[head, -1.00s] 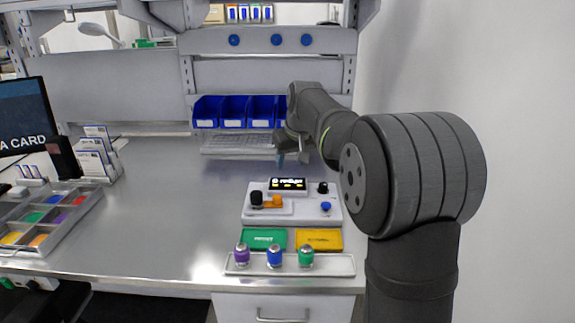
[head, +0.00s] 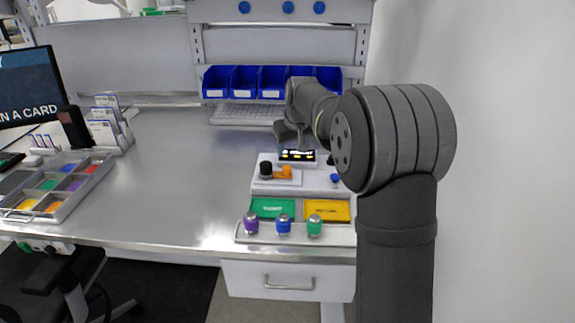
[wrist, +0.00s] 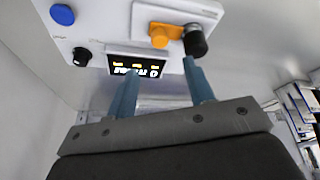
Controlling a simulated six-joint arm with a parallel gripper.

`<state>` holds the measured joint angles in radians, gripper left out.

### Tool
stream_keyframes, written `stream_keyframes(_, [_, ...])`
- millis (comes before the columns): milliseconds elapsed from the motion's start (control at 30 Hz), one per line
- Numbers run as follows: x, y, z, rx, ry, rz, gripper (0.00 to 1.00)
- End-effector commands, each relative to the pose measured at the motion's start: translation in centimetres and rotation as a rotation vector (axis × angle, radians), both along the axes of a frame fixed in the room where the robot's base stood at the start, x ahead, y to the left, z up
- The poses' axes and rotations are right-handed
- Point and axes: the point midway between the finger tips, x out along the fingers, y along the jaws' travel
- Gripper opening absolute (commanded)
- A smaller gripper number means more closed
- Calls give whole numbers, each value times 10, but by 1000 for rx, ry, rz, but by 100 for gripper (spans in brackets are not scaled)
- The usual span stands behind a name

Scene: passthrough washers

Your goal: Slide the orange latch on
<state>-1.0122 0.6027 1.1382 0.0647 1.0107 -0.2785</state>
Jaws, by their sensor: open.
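The orange latch (head: 286,171) sits on the white control panel (head: 313,185), beside a black knob (head: 265,169). In the wrist view the orange latch (wrist: 165,35) is at the top, touching or close to the black knob (wrist: 194,40). My gripper (wrist: 158,75) is open and empty, with its two blue-grey fingers spread. Its right fingertip shows just below the black knob and its left one lies over the edge of the display (wrist: 137,64). In the head view my gripper is at the panel's far side, its fingertips partly hidden by the arm.
The panel also has a blue button (head: 335,177) and another black knob (wrist: 82,56). Blue bins (head: 273,82) stand behind. The table's middle is clear.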

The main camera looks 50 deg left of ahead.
Motion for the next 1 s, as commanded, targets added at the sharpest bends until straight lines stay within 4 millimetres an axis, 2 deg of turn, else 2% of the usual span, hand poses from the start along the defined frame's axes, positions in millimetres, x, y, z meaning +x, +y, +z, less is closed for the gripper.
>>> stream_keyframes(33, [1, 4, -12, -3, 2, 0, 48])
stream_keyframes(200, [7, 17, -46, -3, 2, 0, 48])
stream_keyframes(400, [13, 29, -77, -2, 1, 0, 48])
stream_keyframes(600, [15, 34, -91, 0, 0, 0, 48])
stream_keyframes(900, [16, 35, -93, 1, 0, 0, 48])
stream_keyframes(1000, [16, 35, -93, 1, 0, 0, 31])
